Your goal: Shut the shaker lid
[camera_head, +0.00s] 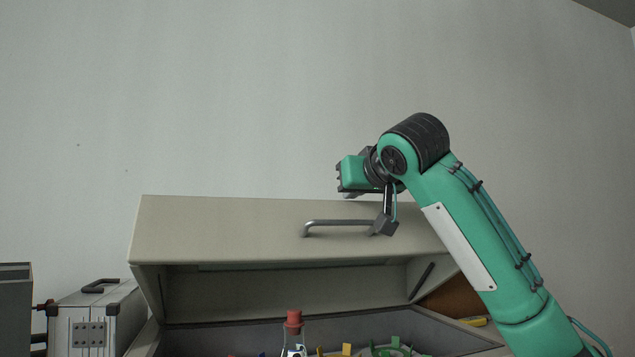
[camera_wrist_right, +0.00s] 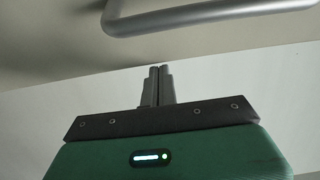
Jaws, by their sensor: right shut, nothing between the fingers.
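The shaker lid (camera_head: 230,225) is a beige cover with a bar handle (camera_head: 335,222) on its front face. It stands raised, with the open space under it facing me. My right gripper (camera_wrist_right: 157,72) is shut and empty; its two fingers lie together in the right wrist view. In the head view its green body (camera_head: 353,173) is above the lid's top edge, above and right of the handle's left end. The fingertips cannot be made out there. The handle (camera_wrist_right: 200,17) and the lid's surface (camera_wrist_right: 50,40) also show in the right wrist view, apart from the fingers. My left gripper is out of view.
Under the lid, the grey-walled tub (camera_head: 245,337) holds a red-capped item (camera_head: 293,320) and yellow and green pieces. A silver case (camera_head: 100,315) stands at the left, with a dark box (camera_head: 15,305) beyond it. The wall above is clear.

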